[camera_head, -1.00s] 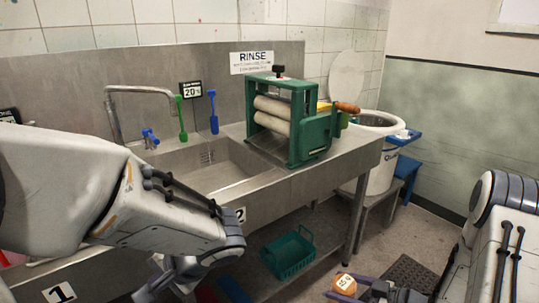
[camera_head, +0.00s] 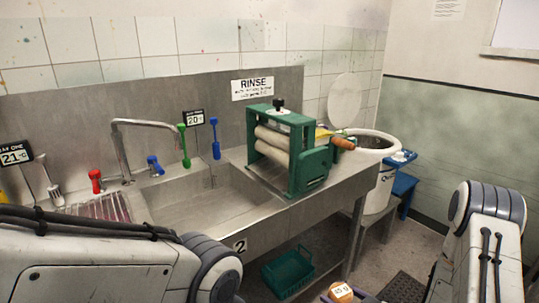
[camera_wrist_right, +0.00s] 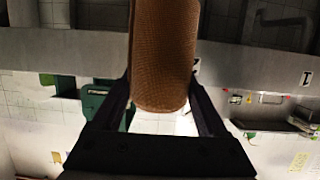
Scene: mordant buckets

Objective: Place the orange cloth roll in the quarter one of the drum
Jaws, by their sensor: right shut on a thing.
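The orange cloth roll (camera_head: 341,292) shows at the bottom edge of the head view, its labelled end up. My right gripper (camera_head: 346,298) is shut on it, mostly cut off by the frame edge. In the right wrist view the roll (camera_wrist_right: 163,60) is a brown-orange woven cylinder between the two fingers (camera_wrist_right: 163,100). The white drum (camera_head: 381,190) stands at the back right beyond the sink bench, its round lid (camera_head: 344,99) raised. The drum's inside is too small to make out its quarters. My left arm fills the lower left; its gripper is out of view.
A green wringer (camera_head: 312,165) with rollers and a wooden handle stands on the steel sink bench (camera_head: 335,195), between my arms and the drum. A green basket (camera_head: 288,273) sits on the shelf below. A blue stool (camera_head: 404,190) is beside the drum. Floor to the right is open.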

